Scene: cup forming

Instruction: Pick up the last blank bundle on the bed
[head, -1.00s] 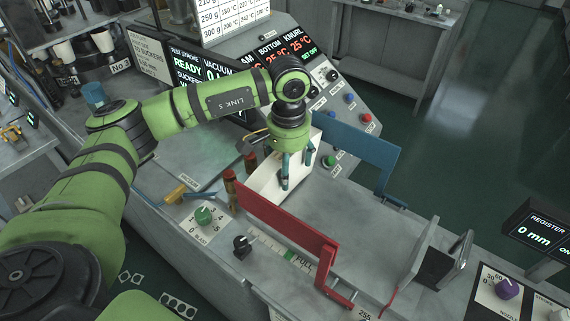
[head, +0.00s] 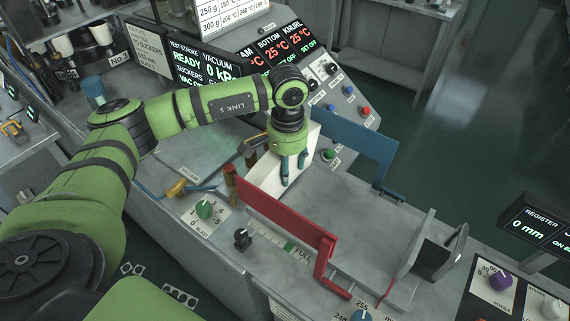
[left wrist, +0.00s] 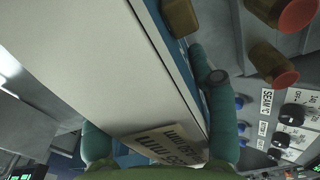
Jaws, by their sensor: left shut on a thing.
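The blank bundle (head: 266,176) is a white block on the grey bed (head: 355,215), between the red side guide (head: 285,222) and the blue side guide (head: 350,143). My left gripper (head: 294,170) points down at the bundle with its teal fingers and is shut on it. In the left wrist view the bundle's pale face (left wrist: 85,65) fills the left and middle, between my two fingers (left wrist: 146,95). A printed label shows at the lower middle there. Where the fingers touch the bundle is partly hidden. My right gripper is not in view.
Brown posts (head: 230,180) stand at the red guide's left end. A grey upright end stop (head: 415,245) stands right of the bed. A control panel with knobs and buttons (head: 330,100) lies behind the blue guide. The bed's right part is bare.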

